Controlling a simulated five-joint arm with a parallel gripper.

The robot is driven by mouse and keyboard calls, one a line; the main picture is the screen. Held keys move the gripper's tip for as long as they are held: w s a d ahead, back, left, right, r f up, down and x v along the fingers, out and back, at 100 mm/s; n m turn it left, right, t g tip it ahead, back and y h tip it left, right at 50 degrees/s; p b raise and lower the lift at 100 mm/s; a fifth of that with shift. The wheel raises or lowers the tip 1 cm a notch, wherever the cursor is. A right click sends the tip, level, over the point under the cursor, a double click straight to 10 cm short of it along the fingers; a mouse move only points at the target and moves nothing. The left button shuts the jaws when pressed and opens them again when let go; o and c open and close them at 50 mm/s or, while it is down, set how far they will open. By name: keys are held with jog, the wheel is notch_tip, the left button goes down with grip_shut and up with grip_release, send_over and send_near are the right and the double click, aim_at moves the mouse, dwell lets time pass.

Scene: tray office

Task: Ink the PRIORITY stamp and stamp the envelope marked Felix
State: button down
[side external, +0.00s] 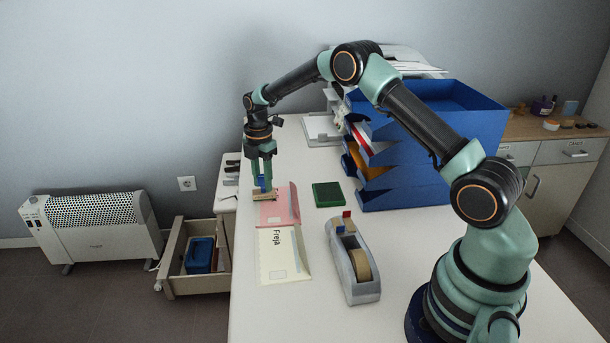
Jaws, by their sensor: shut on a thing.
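My gripper (263,181) is shut on a stamp (264,195) with a pale wooden base and a blue part. It holds the stamp low over the far left part of a pink envelope (281,211); I cannot tell whether they touch. No word on the stamp is readable. No name is readable on the pink envelope, which my gripper and the stamp partly cover. A cream envelope marked Freja (277,267) lies nearer the camera, next to the pink one. A dark green ink pad (328,194) lies to the right of the pink envelope.
A grey tape dispenser (362,291) stands right of the cream envelope, with small red and blue-topped items (346,215) at its far end. Stacked blue trays (420,189) stand behind at the right. The white table (300,318) is clear at front left.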

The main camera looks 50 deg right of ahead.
jog(key=shift+r, duration=3.35)
